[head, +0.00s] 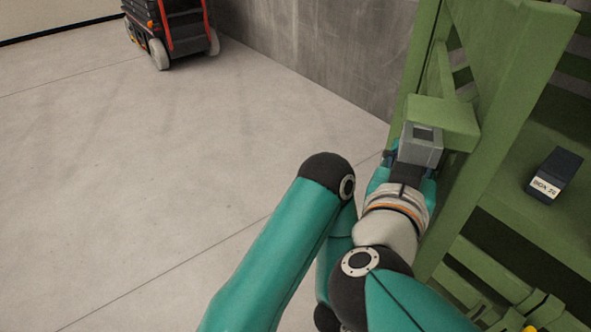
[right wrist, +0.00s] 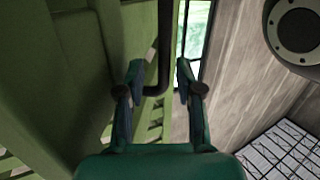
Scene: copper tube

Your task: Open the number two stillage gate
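The green stillage frame (head: 490,130) stands at the right of the head view, with posts, a diagonal brace and a block-like bracket (head: 440,116). No number two shows on it. My right gripper (head: 408,172) is close against this green structure, its fingertips largely hidden in the head view. In the right wrist view the same gripper (right wrist: 160,78) is open, with two teal fingers apart. A dark bent rod (right wrist: 165,45), like a handle or latch, shows between and beyond the fingers. I cannot tell whether they touch it. My left gripper is not in view.
A dark box (head: 554,174) labelled "BOX 26" sits on a green surface inside the stillage. A grey wall (head: 330,50) runs behind. A red and black wheeled machine (head: 172,28) stands far left. The concrete floor (head: 150,170) on the left is clear.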

